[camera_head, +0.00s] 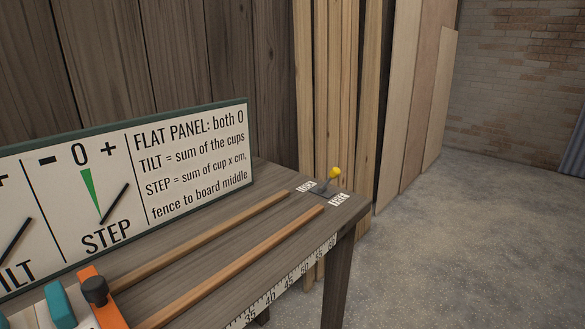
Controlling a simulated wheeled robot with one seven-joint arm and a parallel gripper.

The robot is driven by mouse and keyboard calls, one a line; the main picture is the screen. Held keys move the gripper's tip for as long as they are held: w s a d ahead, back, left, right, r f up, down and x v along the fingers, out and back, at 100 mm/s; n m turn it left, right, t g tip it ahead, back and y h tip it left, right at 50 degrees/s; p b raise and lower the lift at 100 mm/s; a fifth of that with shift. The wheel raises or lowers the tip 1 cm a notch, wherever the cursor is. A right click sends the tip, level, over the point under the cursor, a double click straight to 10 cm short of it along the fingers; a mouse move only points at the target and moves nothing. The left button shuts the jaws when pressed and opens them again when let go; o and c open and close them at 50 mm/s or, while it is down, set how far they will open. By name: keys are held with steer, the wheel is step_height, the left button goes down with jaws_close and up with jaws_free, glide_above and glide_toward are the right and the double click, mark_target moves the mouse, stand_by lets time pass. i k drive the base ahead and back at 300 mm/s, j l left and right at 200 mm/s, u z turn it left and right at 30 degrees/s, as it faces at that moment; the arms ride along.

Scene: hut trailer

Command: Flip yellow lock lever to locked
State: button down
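The yellow lock lever (335,173) stands at the far right corner of the wooden table (225,243). It has a yellow knob on a short stem over a small dark base. The stem tilts a little to the right and up. A small white label (307,186) lies left of the base and another white label (339,199) lies right of it. The left one seems to read LOCK; the right one is too small to read surely. My gripper is not in view.
A sign board (190,160) with TILT and STEP dials stands along the table's back. Two wooden rails (245,262) and a ruler scale (290,283) run along the tabletop. An orange piece (106,300) and a teal block (60,305) sit at lower left. Floor (440,255) at right is clear.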

mark_target(335, 172)
steer(key=i+l+z, duration=0.3)
steer(key=i, duration=0.15)
steer(key=i+l+z, duration=0.3)
steer(key=i, duration=0.15)
steer(key=j, duration=0.1)
